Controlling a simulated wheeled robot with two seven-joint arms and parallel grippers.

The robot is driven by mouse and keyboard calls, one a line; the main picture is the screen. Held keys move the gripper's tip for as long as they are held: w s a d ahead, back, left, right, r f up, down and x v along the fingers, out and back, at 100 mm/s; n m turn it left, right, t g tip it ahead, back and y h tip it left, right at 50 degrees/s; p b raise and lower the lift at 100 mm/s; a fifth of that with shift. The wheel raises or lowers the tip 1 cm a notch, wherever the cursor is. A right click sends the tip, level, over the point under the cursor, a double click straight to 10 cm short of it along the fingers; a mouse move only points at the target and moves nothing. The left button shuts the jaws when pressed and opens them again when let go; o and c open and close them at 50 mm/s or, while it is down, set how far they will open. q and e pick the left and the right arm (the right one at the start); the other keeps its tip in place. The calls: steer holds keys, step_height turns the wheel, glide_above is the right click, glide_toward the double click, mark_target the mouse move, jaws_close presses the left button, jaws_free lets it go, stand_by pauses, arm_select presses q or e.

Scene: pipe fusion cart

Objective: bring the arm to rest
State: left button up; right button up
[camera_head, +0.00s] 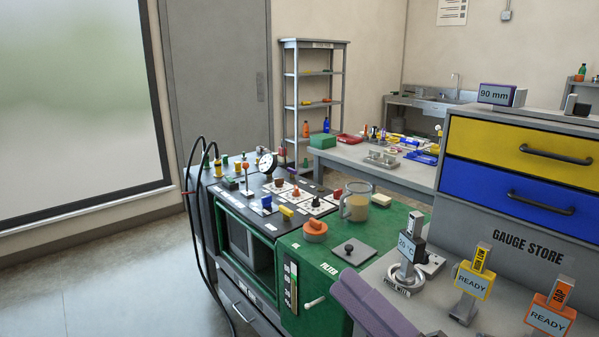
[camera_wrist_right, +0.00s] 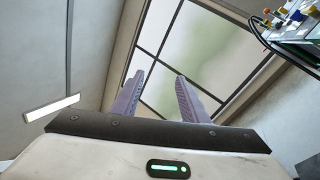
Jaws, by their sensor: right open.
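My right gripper (camera_head: 366,302) shows as a purple finger at the bottom of the head view, in front of the green cart top. In the right wrist view its two purple fingers (camera_wrist_right: 160,76) stand apart with nothing between them, so it is open and empty. Behind them are the window panes and wall, with the picture tilted. My left gripper is not in view. The green fusion cart (camera_head: 330,254) stands at the centre of the head view, with a jug (camera_head: 355,203), an orange round part (camera_head: 315,230) and a dark-knobbed plate (camera_head: 352,252) on top.
The grey gauge store (camera_head: 527,247) with yellow and blue drawers is at right. Several display stands, including the orange-topped one (camera_head: 552,312), are in front of it. Black hoses (camera_head: 194,215) hang at the cart's left. The floor (camera_head: 100,270) at left is clear.

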steer(key=d+f+m+t+h, duration=0.1)
steer(key=d+f+m+h, duration=0.2)
steer(key=f+m+h, duration=0.5)
steer(key=d+f+m+h, duration=0.4)
steer(key=f+m, duration=0.6)
steer(key=f, duration=0.2)
steer(key=s+d+f+m+g+h, duration=0.1)
steer(key=s+f+m+g, duration=0.2)
steer(key=s+f+m, duration=0.2)
steer(key=s+d+f+m+g+h, duration=0.1)
steer(key=s+f+m+g, duration=0.3)
steer(key=s+f, duration=0.7)
step_height(320, 180, down, 5)
steer(key=shift+s+r+m+h, duration=0.1)
steer(key=shift+s+m+h, duration=0.4)
steer(key=shift+m, duration=0.6)
steer(key=shift+w+d, duration=0.1)
steer(key=shift+w, duration=0.05)
